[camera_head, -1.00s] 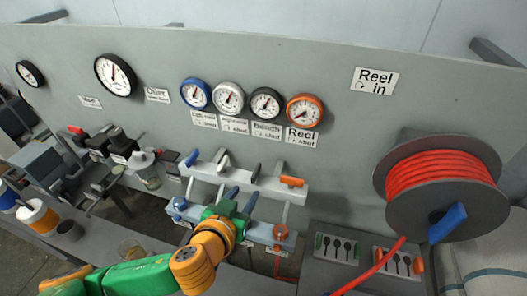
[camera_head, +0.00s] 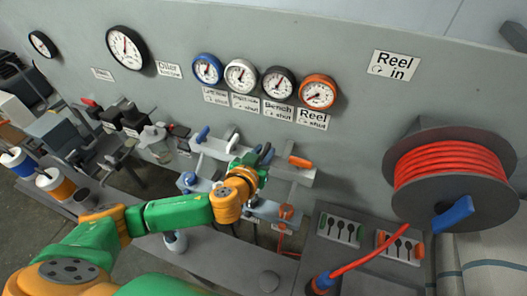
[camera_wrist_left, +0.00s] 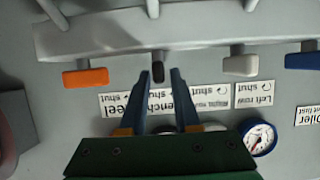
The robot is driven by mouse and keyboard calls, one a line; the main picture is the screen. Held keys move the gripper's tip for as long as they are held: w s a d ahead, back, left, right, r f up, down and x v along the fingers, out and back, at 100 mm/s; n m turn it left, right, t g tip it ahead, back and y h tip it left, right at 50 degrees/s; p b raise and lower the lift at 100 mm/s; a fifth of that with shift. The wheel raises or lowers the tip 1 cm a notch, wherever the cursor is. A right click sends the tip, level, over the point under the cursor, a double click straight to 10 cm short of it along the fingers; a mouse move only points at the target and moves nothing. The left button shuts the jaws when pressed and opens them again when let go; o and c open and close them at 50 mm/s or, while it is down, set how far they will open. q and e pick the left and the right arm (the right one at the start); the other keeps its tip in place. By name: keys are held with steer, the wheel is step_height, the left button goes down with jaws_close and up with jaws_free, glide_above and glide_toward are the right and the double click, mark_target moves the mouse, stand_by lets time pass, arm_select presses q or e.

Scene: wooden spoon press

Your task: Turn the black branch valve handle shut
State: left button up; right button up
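The black branch valve handle (camera_wrist_left: 158,72) is a short dark lever on the grey manifold (camera_wrist_left: 200,28). In the wrist view it sits between the tips of my left gripper's blue fingers (camera_wrist_left: 160,76), with a gap visible on at least one side. The fingers are apart. In the head view my left gripper (camera_head: 262,156) is at the manifold and mostly hides the black handle. Whether the fingers touch the handle cannot be told. My right gripper is not in view.
The orange handle (camera_wrist_left: 86,77) and white handle (camera_wrist_left: 240,65) flank the black one, with the blue handle (camera_wrist_left: 303,61) farther right. A panel of gauges (camera_head: 278,82) is above. A reel of red hose (camera_head: 450,170) stands at the right.

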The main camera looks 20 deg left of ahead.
arm_select(q)
steer(key=shift+s, duration=0.1)
jaws_close()
